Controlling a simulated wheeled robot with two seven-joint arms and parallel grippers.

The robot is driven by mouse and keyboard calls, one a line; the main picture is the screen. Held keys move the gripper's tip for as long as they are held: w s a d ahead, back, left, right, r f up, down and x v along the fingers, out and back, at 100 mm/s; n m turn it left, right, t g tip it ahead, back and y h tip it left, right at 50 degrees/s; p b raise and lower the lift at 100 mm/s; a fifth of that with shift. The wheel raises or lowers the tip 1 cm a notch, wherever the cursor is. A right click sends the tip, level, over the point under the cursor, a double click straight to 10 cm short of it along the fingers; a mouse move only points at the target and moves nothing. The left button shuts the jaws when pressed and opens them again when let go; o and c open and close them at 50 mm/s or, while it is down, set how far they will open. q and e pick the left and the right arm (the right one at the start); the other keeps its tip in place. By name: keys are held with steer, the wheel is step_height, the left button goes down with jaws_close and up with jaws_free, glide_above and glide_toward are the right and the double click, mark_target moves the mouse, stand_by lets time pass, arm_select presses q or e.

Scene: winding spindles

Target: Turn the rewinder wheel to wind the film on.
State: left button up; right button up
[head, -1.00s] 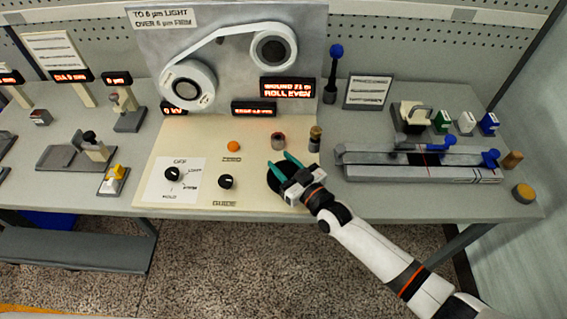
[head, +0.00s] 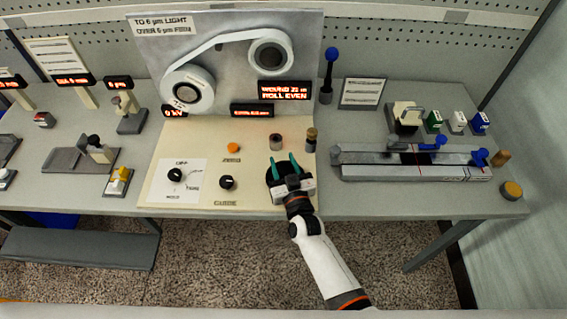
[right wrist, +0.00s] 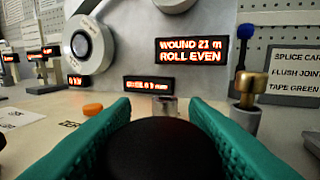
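The rewinder wheel (head: 271,179) is a black round piece at the right front of the cream panel, partly covered by my gripper. My right gripper (head: 283,163) is at the wheel, its two teal fingers apart. In the right wrist view a dark round top (right wrist: 163,150) sits between the fingers; I cannot tell whether they press on it. The film (head: 220,43) runs from the lower left reel (head: 188,88) to the upper right reel (head: 270,52). A red display (head: 285,90) reads "WOUND 21 m ROLL EVEN". My left gripper is out of view.
Around the wheel are a guide knob (head: 227,182), an orange button (head: 233,148), a grey post (head: 276,141) and a brass-topped post (head: 311,139). A splicing rail (head: 415,166) lies to the right. Several small stands fill the left bench.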

steer(key=o, duration=0.4)
steer(key=shift+s, duration=0.1)
steer(key=shift+s+d+f, duration=0.1)
steer(key=shift+s, duration=0.2)
steer(key=b+v, duration=0.1)
steer(key=v, duration=1)
steer(key=shift+s, duration=0.1)
